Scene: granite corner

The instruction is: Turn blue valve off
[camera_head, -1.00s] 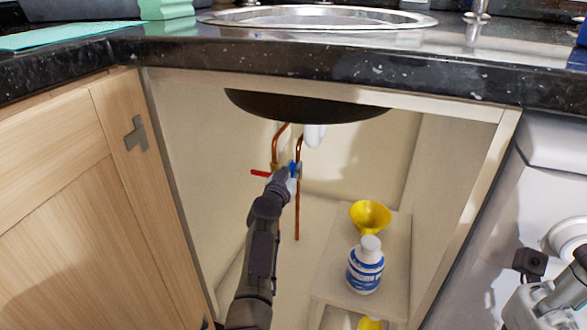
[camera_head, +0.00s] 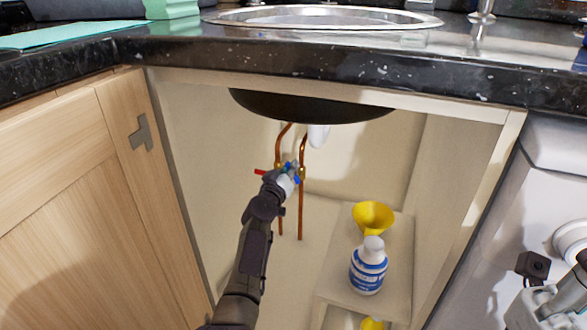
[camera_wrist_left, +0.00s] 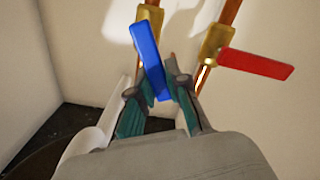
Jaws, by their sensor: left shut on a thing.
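The blue valve handle (camera_wrist_left: 150,62) is a flat lever on a brass valve body on a copper pipe. My left gripper (camera_wrist_left: 157,88) is shut on this lever, with a teal-padded finger on each side. The lever sticks out past the fingertips. In the head view my left gripper (camera_head: 288,176) reaches into the cabinet under the sink and partly hides the blue valve. A red valve handle (camera_wrist_left: 255,64) sits beside it on the other copper pipe, apart from the fingers. Part of my right arm (camera_head: 556,300) shows at the right edge; its fingers cannot be made out.
A wooden shelf (camera_head: 340,292) at the right inside the cabinet holds a yellow funnel (camera_head: 373,216) and a blue-and-white bottle (camera_head: 368,268). The dark sink bowl (camera_head: 310,105) hangs above the pipes. A wooden door (camera_head: 85,200) stands at the left.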

